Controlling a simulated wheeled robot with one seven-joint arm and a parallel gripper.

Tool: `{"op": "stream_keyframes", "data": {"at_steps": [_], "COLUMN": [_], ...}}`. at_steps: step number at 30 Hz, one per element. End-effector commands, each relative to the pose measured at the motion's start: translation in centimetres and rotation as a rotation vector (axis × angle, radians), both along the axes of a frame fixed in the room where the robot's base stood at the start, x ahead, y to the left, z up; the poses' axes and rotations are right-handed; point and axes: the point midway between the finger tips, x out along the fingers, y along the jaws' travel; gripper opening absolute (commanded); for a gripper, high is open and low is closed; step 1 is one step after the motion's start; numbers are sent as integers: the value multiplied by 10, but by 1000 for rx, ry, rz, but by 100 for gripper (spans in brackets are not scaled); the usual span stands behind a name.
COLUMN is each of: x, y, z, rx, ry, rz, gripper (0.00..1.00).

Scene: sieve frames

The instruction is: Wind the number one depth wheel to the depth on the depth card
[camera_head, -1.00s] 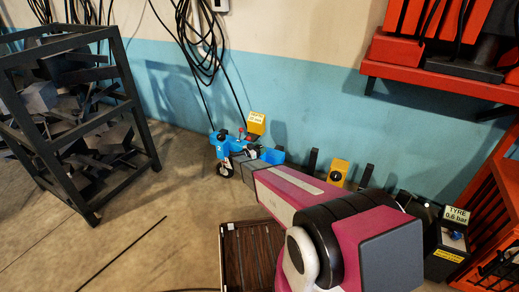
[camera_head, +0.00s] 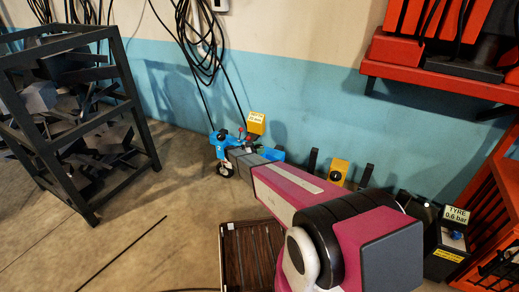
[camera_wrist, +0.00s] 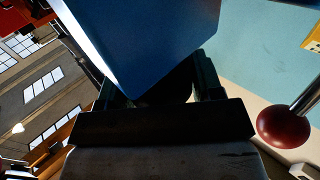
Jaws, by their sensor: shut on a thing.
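A blue unit (camera_head: 219,142) with a small dark-tyred wheel (camera_head: 225,168) stands on the floor near the wall. The yellow depth card (camera_head: 256,118) is just behind it; its figure is too small to read. My gripper (camera_head: 236,153) reaches the unit from the right. In the wrist view my gripper (camera_wrist: 160,92) is shut on a dark part between its fingers, below a large blue body (camera_wrist: 145,40). Most of that part is hidden, so I cannot tell exactly what it is. A red ball knob (camera_wrist: 283,126) on a metal rod is to the right, apart from the fingers.
A black rack (camera_head: 75,130) of dark metal parts stands at left. A slatted brown crate (camera_head: 224,262) is below my arm. A yellow block (camera_head: 339,171) and a black box with a tyre sign (camera_head: 456,215) are to the right, near red shelving (camera_head: 440,78).

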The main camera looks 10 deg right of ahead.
Motion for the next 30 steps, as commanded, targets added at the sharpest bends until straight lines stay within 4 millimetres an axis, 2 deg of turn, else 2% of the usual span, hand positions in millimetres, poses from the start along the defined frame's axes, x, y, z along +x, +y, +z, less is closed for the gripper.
{"op": "stream_keyframes", "data": {"at_steps": [6,7,9,20,23,30], "x": [0,0,0,0,-1,-6], "y": [-1,-1,-1,5,17,61], "z": [3,3,2,1,1,1], "rx": [-6,-6,-5,-2,-2,-3], "ry": [-3,-3,-3,-1,-1,-2], "rz": [1,1,1,2,2,3], "gripper": [36,70,86,86,86,86]}}
